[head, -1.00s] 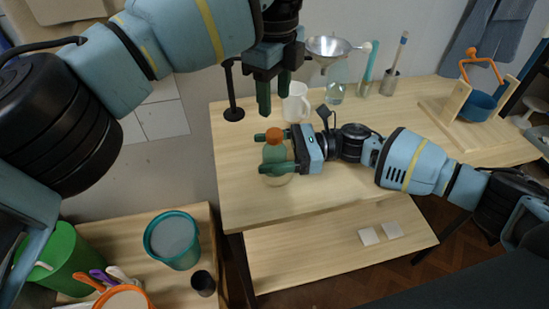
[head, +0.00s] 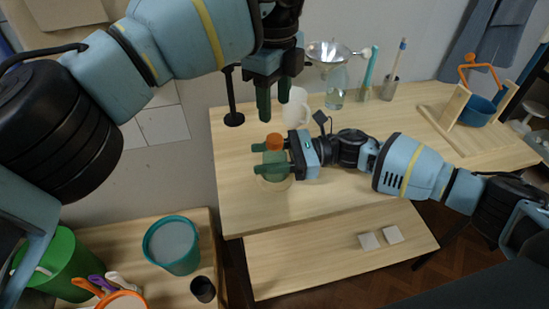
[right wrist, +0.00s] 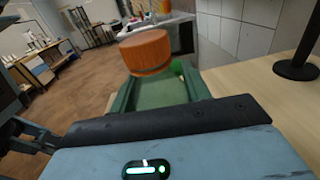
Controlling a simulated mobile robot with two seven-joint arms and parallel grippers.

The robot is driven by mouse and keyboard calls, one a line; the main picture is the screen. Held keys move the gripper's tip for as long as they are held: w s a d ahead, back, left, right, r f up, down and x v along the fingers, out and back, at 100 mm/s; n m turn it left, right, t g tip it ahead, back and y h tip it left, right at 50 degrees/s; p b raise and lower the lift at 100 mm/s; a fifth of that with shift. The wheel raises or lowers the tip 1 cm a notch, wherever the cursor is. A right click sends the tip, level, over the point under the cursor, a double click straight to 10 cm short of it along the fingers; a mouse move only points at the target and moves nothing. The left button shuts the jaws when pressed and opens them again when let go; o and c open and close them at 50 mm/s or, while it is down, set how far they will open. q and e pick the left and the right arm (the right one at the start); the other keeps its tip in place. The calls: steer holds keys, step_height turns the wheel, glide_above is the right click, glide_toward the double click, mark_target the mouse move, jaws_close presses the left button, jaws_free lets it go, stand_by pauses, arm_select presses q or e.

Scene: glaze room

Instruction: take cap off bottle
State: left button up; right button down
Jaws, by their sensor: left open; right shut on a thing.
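The bottle (head: 275,157) has a greenish body and an orange cap (head: 274,141). It stands upright near the left end of the table, with the cap on top. My right gripper (head: 258,158) comes from the right and is shut on the bottle's body, below the cap. In the right wrist view the orange cap (right wrist: 146,52) shows above the green fingers; most of the bottle is hidden there. My left gripper (head: 273,105) is open and empty, pointing down, and appears above and behind the cap in the head view.
A white mug (head: 296,108) stands close behind my left gripper. A black stand (head: 233,100), a clear flask (head: 335,95) under a metal funnel (head: 328,52), and a wooden frame with a blue bowl (head: 480,110) are along the back. The table's front middle (head: 330,200) is clear.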

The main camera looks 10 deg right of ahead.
arm_select(q)
steer(key=m, duration=1.4)
steer(key=shift+m, duration=0.4)
steer(key=m, duration=0.6)
steer(key=shift+m, duration=0.3)
steer(key=m, duration=0.4)
steer(key=shift+m, duration=0.4)
steer(key=m, duration=0.7)
steer(key=shift+m, duration=0.4)
steer(key=m, duration=0.4)
steer(key=shift+m, duration=0.4)
steer(key=m, duration=0.4)
steer(key=shift+m, duration=0.3)
steer(key=m, duration=0.6)
steer(key=shift+f, duration=0.1)
